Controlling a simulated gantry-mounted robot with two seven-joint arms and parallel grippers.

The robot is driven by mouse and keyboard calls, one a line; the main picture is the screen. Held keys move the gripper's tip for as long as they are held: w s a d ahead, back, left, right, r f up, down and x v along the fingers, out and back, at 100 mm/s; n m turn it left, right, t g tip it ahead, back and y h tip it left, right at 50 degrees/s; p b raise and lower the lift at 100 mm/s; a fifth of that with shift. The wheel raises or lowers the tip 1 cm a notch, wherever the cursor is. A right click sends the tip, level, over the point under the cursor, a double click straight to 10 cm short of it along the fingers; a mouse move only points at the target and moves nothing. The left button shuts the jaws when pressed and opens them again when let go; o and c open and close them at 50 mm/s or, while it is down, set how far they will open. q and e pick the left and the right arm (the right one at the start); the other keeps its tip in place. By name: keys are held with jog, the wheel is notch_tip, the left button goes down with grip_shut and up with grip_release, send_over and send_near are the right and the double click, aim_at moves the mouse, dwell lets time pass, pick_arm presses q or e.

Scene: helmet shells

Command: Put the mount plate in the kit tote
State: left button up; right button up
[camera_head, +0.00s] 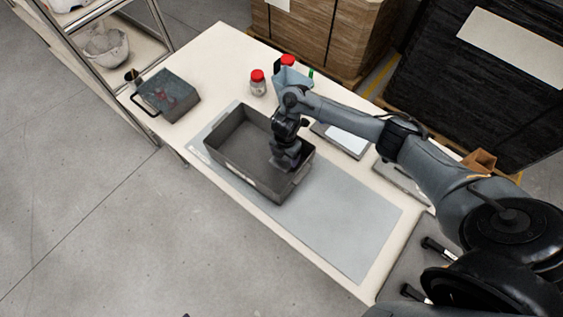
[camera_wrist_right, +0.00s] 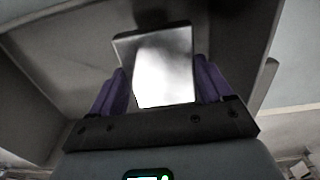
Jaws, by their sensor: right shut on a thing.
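The kit tote (camera_head: 236,168) is an open grey box on the blue-grey mat. My right gripper (camera_head: 285,162) reaches down into its right end. In the right wrist view, the purple fingers of this gripper (camera_wrist_right: 162,80) are shut on the mount plate (camera_wrist_right: 165,72), a flat piece with a bright, shiny face and a dark edge. The tote's walls (camera_wrist_right: 232,30) surround the plate there. I cannot tell whether the plate touches the tote floor. In the head view the gripper and arm hide the plate. My left gripper is not in view.
A grey mat (camera_head: 345,225) covers the table's front, bare right of the tote. A red-capped jar (camera_head: 258,83) stands behind the tote. Flat trays (camera_head: 342,138) lie under my right arm. A shelf rack (camera_head: 110,45) borders the left.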

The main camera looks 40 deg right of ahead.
aim_at(285, 161)
jog(key=shift+w+f+b, duration=0.1)
jog(key=shift+f+b, duration=0.5)
jog(key=shift+f, duration=0.55)
notch_tip(285, 161, down, 3)
jog(key=shift+r+b, duration=0.15)
jog(key=shift+b, duration=0.35)
jog(key=shift+f, duration=0.2)
jog(key=o, duration=1.4)
